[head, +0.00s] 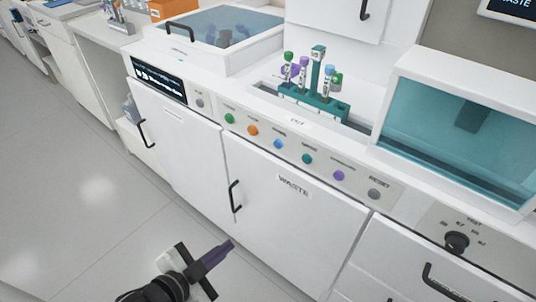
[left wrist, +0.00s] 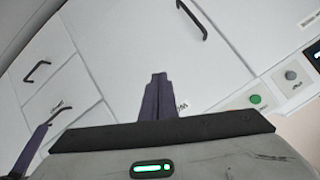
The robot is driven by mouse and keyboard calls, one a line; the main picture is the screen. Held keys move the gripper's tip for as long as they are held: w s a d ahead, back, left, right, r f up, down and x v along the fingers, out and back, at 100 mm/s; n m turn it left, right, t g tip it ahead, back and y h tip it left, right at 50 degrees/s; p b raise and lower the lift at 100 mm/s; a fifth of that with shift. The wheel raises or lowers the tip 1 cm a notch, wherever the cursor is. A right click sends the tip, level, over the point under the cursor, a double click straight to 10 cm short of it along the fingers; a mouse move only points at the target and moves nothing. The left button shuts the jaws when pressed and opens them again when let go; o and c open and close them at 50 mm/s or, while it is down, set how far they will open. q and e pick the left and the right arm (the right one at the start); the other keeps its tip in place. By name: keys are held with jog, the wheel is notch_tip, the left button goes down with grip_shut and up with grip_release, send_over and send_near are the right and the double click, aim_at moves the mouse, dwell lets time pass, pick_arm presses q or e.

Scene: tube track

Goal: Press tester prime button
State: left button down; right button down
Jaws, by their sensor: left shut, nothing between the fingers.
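The tester panel runs along the counter front in the head view. A grey button (head: 200,103), its small label too blurred to read, sits beside the dark display (head: 159,80). To its right are green (head: 230,119), orange (head: 252,131), blue, teal and purple buttons, then a grey reset button (head: 374,194). My left gripper (head: 229,247) is shut and empty, low in front of the cabinet doors and apart from the panel. In the left wrist view, its closed fingers (left wrist: 158,78) are left of the green button (left wrist: 255,99) and grey button (left wrist: 291,75). A dark purple finger-like part (left wrist: 30,152), probably my right gripper, shows at lower left.
A green rack (head: 310,103) with capped tubes stands on the counter above the panel. A teal-windowed box (head: 455,125) is at right. The waste door handle (head: 234,197) and another black handle (head: 143,133) stick out below. The floor at left is clear.

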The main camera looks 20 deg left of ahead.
pick_arm(q)
jog(key=w+r+m+t+h+b, duration=0.1)
jog(key=w+r+m+t, duration=0.1)
jog(key=r+m, duration=0.4)
jog(key=w+r+m+t+h+b, duration=0.1)
jog(key=w+r+m+t+h, duration=0.1)
jog(key=r+m, duration=0.5)
notch_tip(320, 180, up, 4)
jog(key=shift+w+r, duration=0.25)
jog(key=shift+w, duration=0.5)
jog(key=shift+a, duration=0.1)
send_near(277, 145)
jog(key=x, duration=0.6)
jog(key=shift+w, duration=0.2)
